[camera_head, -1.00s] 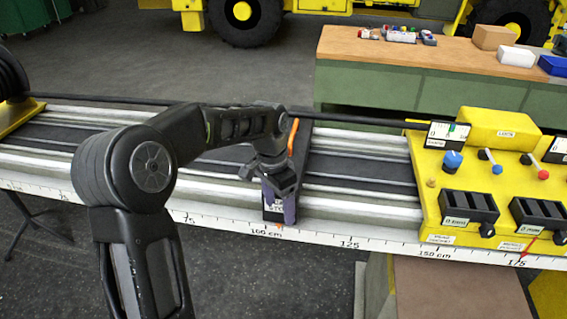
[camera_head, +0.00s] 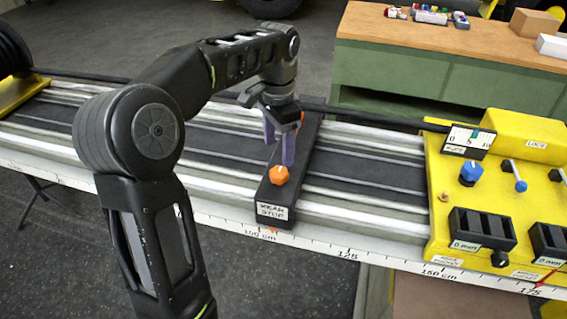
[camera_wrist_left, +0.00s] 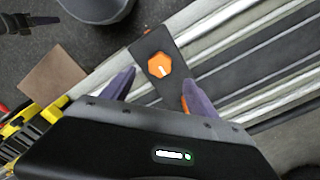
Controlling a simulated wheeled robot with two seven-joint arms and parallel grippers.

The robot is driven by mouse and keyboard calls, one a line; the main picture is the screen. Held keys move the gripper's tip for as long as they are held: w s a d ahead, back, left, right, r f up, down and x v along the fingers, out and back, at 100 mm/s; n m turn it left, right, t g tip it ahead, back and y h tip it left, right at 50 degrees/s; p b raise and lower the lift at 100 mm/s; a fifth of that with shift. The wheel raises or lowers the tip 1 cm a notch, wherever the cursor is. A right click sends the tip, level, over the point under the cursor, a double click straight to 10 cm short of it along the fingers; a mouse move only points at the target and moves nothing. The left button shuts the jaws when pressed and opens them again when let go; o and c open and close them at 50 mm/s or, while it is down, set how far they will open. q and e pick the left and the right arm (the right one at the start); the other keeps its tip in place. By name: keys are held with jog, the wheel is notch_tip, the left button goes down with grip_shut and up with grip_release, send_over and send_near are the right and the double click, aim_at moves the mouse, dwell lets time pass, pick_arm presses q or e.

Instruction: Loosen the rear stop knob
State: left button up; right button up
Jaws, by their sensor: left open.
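The rear stop (camera_head: 290,178) is a black block lying across the rails, with a white "REAR STOP" label at its front end. Its orange knob (camera_head: 278,174) sits on top near the front. My left gripper (camera_head: 279,163) is open, its purple fingers pointing down just behind and above the knob. In the left wrist view the orange knob (camera_wrist_left: 158,66) with a white mark shows beyond the two fingertips of the left gripper (camera_wrist_left: 158,78), roughly centred between them. Nothing is between the fingers that I can see as held. My right gripper does not show.
A yellow control box (camera_head: 467,200) with a blue knob, levers and black blocks stands on the right of the rails. A black rod (camera_head: 375,116) runs along the back. A ruler (camera_head: 330,249) lines the front edge. A workbench (camera_head: 440,45) stands behind.

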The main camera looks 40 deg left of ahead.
aim_at(279, 172)
pick_arm(q)
jog(key=shift+f+p, duration=0.5)
jog(key=shift+f, duration=3.45)
jog(key=shift+c, duration=0.2)
jog(key=c, duration=1.3)
